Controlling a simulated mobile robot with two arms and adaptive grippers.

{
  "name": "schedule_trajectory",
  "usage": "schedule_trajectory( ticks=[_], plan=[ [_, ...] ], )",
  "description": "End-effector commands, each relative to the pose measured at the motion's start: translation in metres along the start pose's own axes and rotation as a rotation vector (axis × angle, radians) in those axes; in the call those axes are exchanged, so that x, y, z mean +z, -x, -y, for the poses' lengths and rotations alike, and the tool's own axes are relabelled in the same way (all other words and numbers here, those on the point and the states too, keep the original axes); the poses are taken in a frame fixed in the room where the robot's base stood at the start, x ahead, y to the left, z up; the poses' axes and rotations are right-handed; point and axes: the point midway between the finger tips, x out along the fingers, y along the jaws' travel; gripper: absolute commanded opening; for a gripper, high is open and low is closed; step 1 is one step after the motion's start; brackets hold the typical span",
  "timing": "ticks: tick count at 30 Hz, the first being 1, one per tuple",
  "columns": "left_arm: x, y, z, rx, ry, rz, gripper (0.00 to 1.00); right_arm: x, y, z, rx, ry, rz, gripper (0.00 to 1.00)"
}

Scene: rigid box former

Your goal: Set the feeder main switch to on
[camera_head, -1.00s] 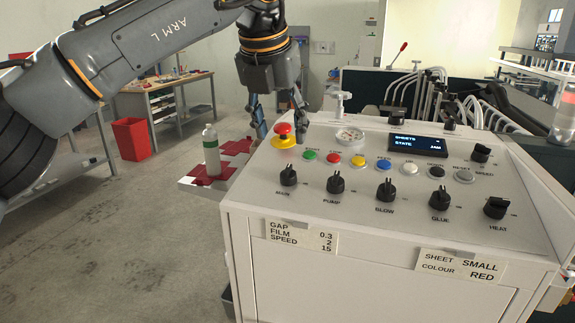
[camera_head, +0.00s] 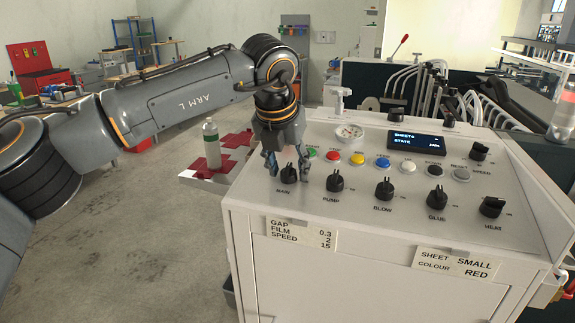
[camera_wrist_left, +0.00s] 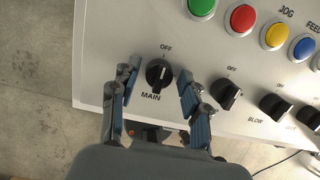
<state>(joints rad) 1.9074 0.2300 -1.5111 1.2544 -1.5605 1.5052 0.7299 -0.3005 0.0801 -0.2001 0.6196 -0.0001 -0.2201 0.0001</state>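The main switch is a black rotary knob labelled MAIN (camera_head: 288,174) at the left end of the lower knob row on the white control panel (camera_head: 312,205). In the left wrist view the MAIN knob (camera_wrist_left: 158,73) has its pointer roughly upright, near the OFF mark. My left gripper (camera_head: 288,172) is over this knob. In the left wrist view my left gripper (camera_wrist_left: 158,92) is open, with one finger on each side of the knob and a gap visible on both sides. My right gripper is not in view.
The PUMP knob (camera_head: 335,181) stands just right of the gripper. Coloured buttons, such as the red one (camera_head: 333,156), line the panel behind. A display (camera_head: 417,141) sits at the back.

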Motion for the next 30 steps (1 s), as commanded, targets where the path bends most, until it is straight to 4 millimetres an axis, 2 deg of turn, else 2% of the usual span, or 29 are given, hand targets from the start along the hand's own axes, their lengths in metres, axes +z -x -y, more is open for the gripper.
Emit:
schedule_trajectory(
  ticks=[1, 5, 6, 17, 30],
  plan=[
    [0.0, 0.0002, 0.0001, 0.0, 0.0, 0.0, 0.3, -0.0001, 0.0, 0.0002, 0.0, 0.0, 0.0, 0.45],
    [0.0, 0.0003, 0.0002, 0.0, 0.0, 0.0, 0.04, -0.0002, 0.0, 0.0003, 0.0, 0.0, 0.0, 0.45],
    [0.0, 0.0003, 0.0002, 0.0, 0.0, 0.0, 0.0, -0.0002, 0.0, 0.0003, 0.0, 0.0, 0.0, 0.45],
    [-0.0001, -0.0001, -0.0001, -0.01, -0.053, -0.001, 0.0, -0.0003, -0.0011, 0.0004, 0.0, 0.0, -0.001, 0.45],
    [0.0005, 0.0004, -0.001, -0.071, -0.385, -0.002, 0.0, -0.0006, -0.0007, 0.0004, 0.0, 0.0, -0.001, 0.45]
  ],
)
